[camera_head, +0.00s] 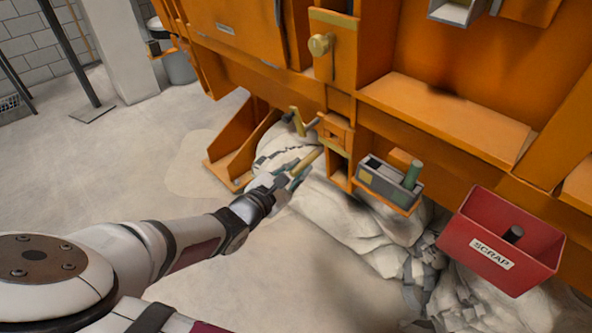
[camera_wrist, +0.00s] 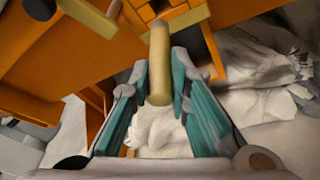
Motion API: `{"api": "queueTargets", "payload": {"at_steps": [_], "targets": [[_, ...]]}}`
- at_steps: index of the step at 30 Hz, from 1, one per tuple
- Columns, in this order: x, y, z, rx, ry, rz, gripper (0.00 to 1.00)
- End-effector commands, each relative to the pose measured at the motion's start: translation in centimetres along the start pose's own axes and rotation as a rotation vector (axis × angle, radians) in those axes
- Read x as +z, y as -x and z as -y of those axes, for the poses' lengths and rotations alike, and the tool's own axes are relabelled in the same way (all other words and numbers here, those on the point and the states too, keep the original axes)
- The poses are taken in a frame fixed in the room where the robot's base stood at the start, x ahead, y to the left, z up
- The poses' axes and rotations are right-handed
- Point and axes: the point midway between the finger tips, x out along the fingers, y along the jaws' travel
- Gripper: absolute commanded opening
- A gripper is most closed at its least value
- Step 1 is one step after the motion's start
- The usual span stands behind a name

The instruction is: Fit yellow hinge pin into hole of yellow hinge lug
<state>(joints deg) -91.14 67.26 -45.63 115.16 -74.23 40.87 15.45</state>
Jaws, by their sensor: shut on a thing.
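The yellow hinge pin (camera_head: 308,160) is a plain dull-yellow cylinder. My gripper (camera_head: 291,174) is shut on it, and the pin points up and right toward the orange frame. In the wrist view the pin (camera_wrist: 160,62) stands lengthwise between the teal fingers of my gripper (camera_wrist: 163,82), its far end beyond the fingertips. An orange bracket with yellowish parts, apparently the hinge lug (camera_head: 334,132), is on the frame post just beyond the pin. A visible gap separates them in the head view. I cannot make out the lug's hole clearly.
A yellow lever (camera_head: 296,121) stands left of the lug; its bar (camera_wrist: 88,18) is near the pin in the wrist view. A grey box (camera_head: 376,179) with a green cylinder (camera_head: 412,174) sits on a ledge at right. A red SCRAP bin (camera_head: 478,247) is farther right. Pale sacks lie below.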

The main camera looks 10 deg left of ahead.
Motion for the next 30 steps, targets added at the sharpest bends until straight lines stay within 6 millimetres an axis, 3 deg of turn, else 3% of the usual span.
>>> {"api": "queueTargets", "payload": {"at_steps": [13, 30], "targets": [[1.4, -3.2, 0.1, -0.002, 0.000, 0.003, 0.00], [1.6, -3.7, 0.1, -0.002, 0.000, 0.002, 0.00]]}}
